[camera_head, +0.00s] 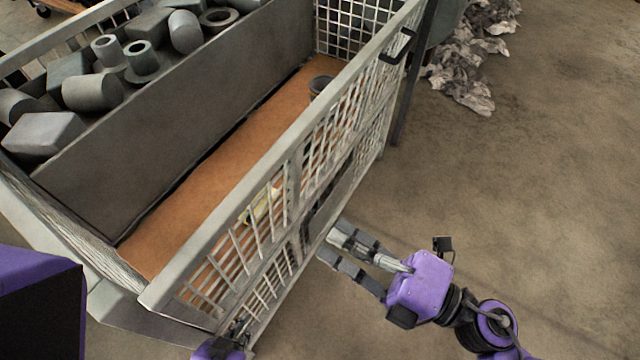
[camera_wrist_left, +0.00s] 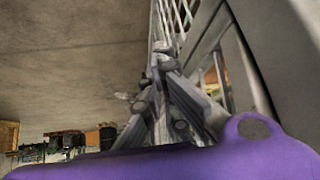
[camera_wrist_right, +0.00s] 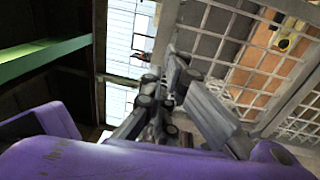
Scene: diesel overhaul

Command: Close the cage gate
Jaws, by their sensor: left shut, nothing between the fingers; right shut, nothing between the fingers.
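The cage gate (camera_head: 290,152) is the long grey mesh panel on the near right side of the cage, with a dark handle (camera_head: 397,47) at its far upper end. Whether it is latched cannot be told. My right gripper (camera_head: 331,243) is shut and empty, low beside the gate's outer face; contact is unclear. In the right wrist view its fingertips (camera_wrist_right: 172,72) are in front of mesh. My left gripper (camera_head: 238,328) is low at the gate's near end, mostly cut off by the frame. Its fingertips (camera_wrist_left: 163,65) are shut close to the mesh edge in the left wrist view.
Inside the cage are a grey divider (camera_head: 200,110), a brown floor (camera_head: 250,130), a dark cup-like part (camera_head: 320,84) and a yellowish item (camera_head: 262,207). Several grey metal parts (camera_head: 95,92) fill the far side. Crumpled rags (camera_head: 465,80) lie beyond; the floor (camera_head: 530,180) at right is clear.

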